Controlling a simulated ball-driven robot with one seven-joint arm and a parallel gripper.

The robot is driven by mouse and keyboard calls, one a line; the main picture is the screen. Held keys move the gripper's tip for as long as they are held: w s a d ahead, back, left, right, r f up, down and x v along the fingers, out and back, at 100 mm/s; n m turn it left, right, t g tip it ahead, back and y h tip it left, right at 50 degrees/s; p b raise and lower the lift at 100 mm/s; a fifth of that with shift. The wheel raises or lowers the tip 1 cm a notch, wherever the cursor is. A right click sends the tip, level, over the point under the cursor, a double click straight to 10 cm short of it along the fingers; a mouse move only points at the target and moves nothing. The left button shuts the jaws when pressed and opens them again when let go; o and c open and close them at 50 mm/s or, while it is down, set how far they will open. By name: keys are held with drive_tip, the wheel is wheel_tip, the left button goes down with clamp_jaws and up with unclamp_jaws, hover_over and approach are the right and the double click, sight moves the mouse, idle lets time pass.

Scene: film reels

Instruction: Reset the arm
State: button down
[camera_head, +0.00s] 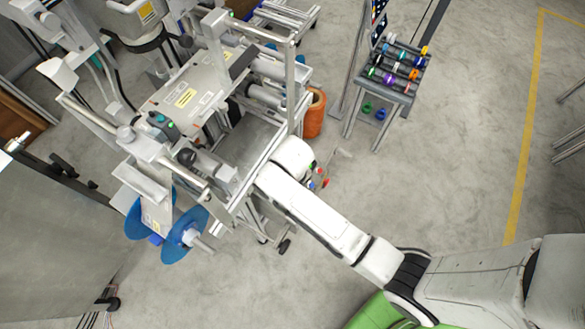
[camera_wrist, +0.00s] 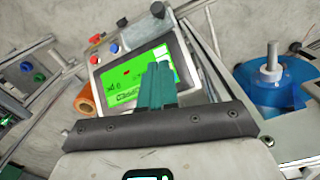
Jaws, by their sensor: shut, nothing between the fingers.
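My gripper (camera_wrist: 158,70) shows in the wrist view as dark green fingers held together, with nothing between them. The fingertips overlap the lower right part of a lit green screen on a control panel (camera_wrist: 97,60). I cannot tell whether they touch it. In the head view my white arm reaches from the lower right up to the right side of a large grey machine (camera_head: 185,97). The gripper itself is hidden there behind my arm. Red and green buttons show just beside the arm's end.
A blue reel with a grey spindle (camera_wrist: 288,95) is at right in the wrist view. In the head view, blue discs (camera_head: 186,238) hang at the machine's lower left. An orange drum (camera_head: 314,115) and a rack of coloured rolls (camera_head: 389,88) stand beyond.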

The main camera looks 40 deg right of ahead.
drive_tip(key=shift+r, duration=0.25)
drive_tip(key=s+d+r, duration=0.3)
drive_tip(key=s+r, duration=0.3)
drive_tip(key=s, duration=0.1)
drive_tip(key=s+d+r+m+t, duration=0.1)
drive_tip(key=s+d+r, duration=0.2)
drive_tip(key=s+r, duration=0.2)
drive_tip(key=s, duration=0.2)
drive_tip(key=shift+s+r, duration=0.3)
drive_tip(key=shift+r, duration=0.05)
